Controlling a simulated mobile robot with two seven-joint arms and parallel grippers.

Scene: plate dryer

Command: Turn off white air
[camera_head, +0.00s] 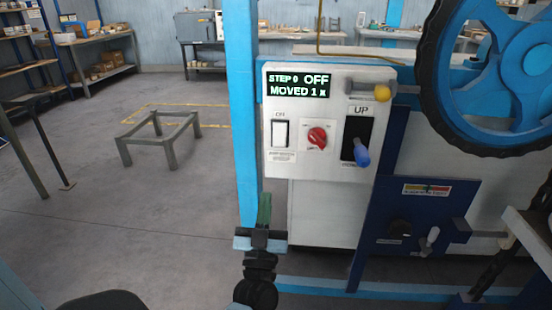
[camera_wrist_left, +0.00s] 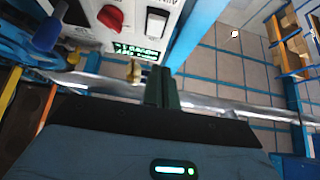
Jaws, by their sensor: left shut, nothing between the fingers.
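A white control box (camera_head: 275,178) on the machine carries a white rocker switch (camera_head: 280,133), a red knob (camera_head: 317,138) and a blue-handled lever (camera_head: 361,155). Its display (camera_head: 298,85) reads "STEP 0 OFF MOVED 1". Below it, a navy panel (camera_head: 385,265) has a black knob (camera_head: 400,228) and a light grey lever (camera_head: 430,241). No label naming white air is readable. My left gripper (camera_head: 264,208) is shut and empty, below and left of the white switch, apart from it. In the left wrist view its fingers (camera_wrist_left: 162,86) are together, near the upside-down box with the white switch (camera_wrist_left: 155,25).
A blue post (camera_head: 243,110) stands at the box's left edge. A yellow ball knob (camera_head: 382,92) sticks out at its upper right, beside a large blue wheel (camera_head: 510,75). A low grey frame (camera_head: 160,138) stands on the floor behind. Floor to the left is mostly clear.

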